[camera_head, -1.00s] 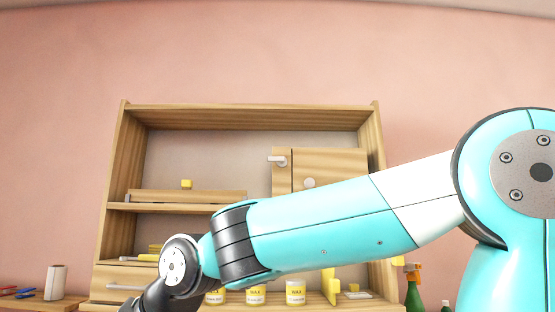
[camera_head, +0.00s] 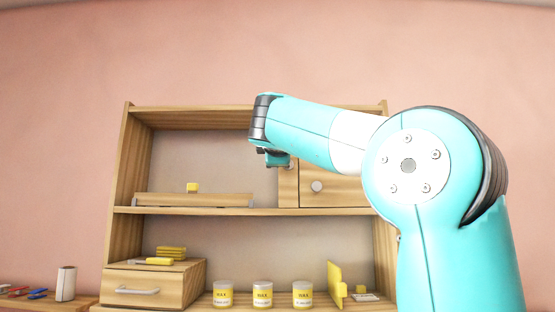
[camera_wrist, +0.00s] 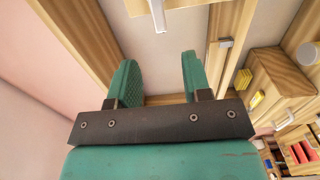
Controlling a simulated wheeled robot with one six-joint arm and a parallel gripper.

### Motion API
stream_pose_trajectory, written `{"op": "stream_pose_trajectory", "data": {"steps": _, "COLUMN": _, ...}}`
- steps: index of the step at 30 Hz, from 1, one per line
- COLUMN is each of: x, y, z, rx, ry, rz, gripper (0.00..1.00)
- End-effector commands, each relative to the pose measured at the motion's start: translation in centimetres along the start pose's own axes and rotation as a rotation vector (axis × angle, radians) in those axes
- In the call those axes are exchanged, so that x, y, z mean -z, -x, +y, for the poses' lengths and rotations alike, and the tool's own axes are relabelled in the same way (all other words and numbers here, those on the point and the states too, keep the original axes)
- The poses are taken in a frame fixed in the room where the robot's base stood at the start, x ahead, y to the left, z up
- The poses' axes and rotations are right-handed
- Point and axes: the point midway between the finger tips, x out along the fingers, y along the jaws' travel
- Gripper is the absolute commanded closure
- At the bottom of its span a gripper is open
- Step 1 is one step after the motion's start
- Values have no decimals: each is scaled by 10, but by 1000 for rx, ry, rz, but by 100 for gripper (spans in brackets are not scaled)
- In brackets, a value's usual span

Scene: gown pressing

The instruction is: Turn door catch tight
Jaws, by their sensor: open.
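The cabinet door (camera_head: 340,190) with its round pale knob (camera_head: 317,186) is at the right of the upper shelf, partly behind my arm. The door catch is hidden behind my wrist in the head view. In the wrist view, a pale bar that looks like the catch (camera_wrist: 158,14) sticks out from wood at the top edge, beyond my fingertips. My gripper (camera_wrist: 156,75) is open, with nothing between its two teal fingers. It points toward that bar and is apart from it. In the head view, the gripper is mostly hidden beneath the wrist, at the door's left edge.
A wooden ledge (camera_head: 195,200) with a yellow block (camera_head: 193,187) lies left of the door. Below stand a drawer box (camera_head: 150,285), wax jars (camera_head: 263,294) and a yellow upright piece (camera_head: 335,284).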

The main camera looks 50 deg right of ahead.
Motion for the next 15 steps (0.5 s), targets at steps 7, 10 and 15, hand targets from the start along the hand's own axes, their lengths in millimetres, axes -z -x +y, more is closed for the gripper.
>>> {"op": "stream_pose_trajectory", "data": {"steps": 7, "x": -1, "y": -59, "z": 4, "rx": 3, "ry": 2, "rz": -2, "gripper": 55}}
{"op": "stream_pose_trajectory", "data": {"steps": 10, "x": 0, "y": -78, "z": 4, "rx": 3, "ry": 1, "rz": -2, "gripper": 55}}
{"op": "stream_pose_trajectory", "data": {"steps": 15, "x": 0, "y": -99, "z": 3, "rx": 1, "ry": -1, "rz": 1, "gripper": 55}}
